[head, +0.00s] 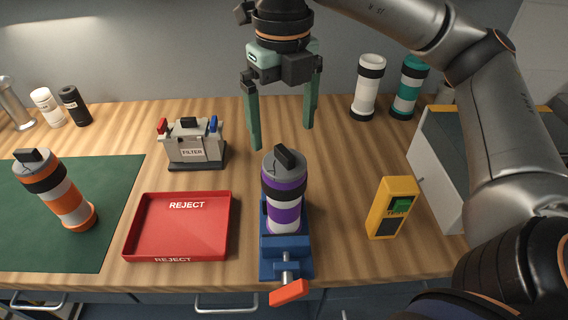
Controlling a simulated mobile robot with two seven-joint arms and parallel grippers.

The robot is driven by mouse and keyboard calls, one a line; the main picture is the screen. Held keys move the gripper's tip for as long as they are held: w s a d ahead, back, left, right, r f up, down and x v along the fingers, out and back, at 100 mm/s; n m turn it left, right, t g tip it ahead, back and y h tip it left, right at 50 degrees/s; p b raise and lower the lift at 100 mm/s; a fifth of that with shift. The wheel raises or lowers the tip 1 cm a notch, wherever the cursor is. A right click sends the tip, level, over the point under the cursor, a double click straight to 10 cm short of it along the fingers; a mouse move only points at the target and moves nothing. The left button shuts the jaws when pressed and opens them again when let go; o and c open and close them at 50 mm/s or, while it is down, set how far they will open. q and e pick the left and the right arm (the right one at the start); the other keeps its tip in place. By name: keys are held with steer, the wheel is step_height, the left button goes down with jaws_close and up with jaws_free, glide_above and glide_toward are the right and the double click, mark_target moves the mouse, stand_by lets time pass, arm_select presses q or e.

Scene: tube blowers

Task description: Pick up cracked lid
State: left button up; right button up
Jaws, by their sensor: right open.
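A grey lid (284,164) with a dark raised handle sits on top of a purple and white tube blower (284,200). Thin dark lines that look like cracks show on the lid. The blower stands upright in a blue vise (286,258) with an orange handle. My right gripper (281,138) is open and empty. It points down above and behind the lid, with its two green fingers apart and not visibly touching it. Another lid (36,162) sits on an orange and white tube blower (68,200) at the left. My left gripper is not in view.
A red reject tray (134,226) lies left of the vise and looks empty. A yellow device (392,208) stands at the right. A green mat (30,240) covers the left. White (367,92) and teal (408,92) tubes stand behind.

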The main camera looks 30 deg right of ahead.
mark_target(284, 151)
step_height(284, 151, down, 6)
steer(key=shift+s+r+p, duration=0.15)
steer(key=shift+p, duration=0.35)
steer(key=c, duration=1.2)
